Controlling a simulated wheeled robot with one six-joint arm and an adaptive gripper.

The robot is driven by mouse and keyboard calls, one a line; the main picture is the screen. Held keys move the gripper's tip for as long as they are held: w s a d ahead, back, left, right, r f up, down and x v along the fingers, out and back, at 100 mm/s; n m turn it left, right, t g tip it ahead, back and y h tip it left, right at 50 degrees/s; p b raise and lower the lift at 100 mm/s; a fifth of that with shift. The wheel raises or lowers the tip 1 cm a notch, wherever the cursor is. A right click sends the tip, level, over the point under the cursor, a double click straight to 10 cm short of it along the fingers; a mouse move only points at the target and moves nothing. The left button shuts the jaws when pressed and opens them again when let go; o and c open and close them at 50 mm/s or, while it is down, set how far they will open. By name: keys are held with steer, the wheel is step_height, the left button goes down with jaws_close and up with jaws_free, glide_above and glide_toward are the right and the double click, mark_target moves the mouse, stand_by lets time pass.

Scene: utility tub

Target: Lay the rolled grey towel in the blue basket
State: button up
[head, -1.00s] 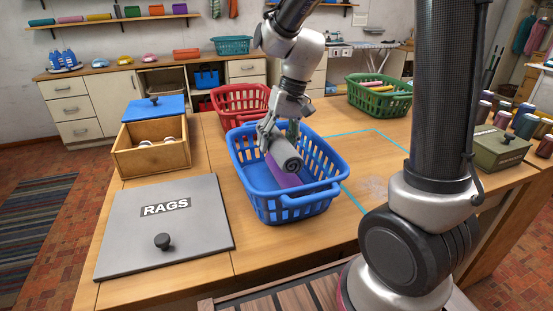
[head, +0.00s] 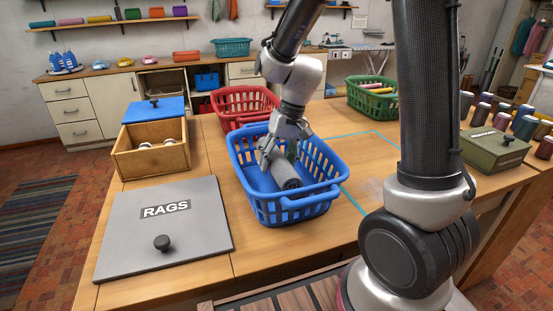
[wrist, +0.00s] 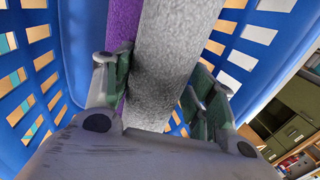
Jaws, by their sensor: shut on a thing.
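The rolled grey towel (head: 285,172) is down inside the blue basket (head: 297,208), between the basket's walls. My gripper (head: 278,155) reaches into the basket from above and is shut on the towel. In the wrist view the grey towel (wrist: 172,60) runs between my two fingers (wrist: 160,90). A purple roll (wrist: 122,30) lies alongside the towel in the basket. In the head view the purple roll is hidden. Whether the towel rests on the basket floor or on the purple roll, I cannot tell.
A red basket (head: 243,101) stands just behind the blue one. A green basket (head: 372,98) with rolls is at the back right. A grey lid marked RAGS (head: 130,240) and an open wooden box (head: 150,160) are at the left. Spools (head: 500,118) stand at the right.

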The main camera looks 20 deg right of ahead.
steer(key=o, duration=1.2)
steer(key=v, duration=1.3)
steer(key=s+d+r+t+h, duration=0.1)
steer(key=s+d, duration=0.2)
steer(key=s, duration=0.3)
steer(key=s+d+r+t+h, duration=0.1)
steer(key=s+d+t, duration=0.1)
steer(key=s+d, duration=0.2)
steer(key=s+d+r+t+h, duration=0.1)
steer(key=s+d, duration=0.3)
steer(key=s, duration=0.5)
steer(key=shift+r, duration=0.25)
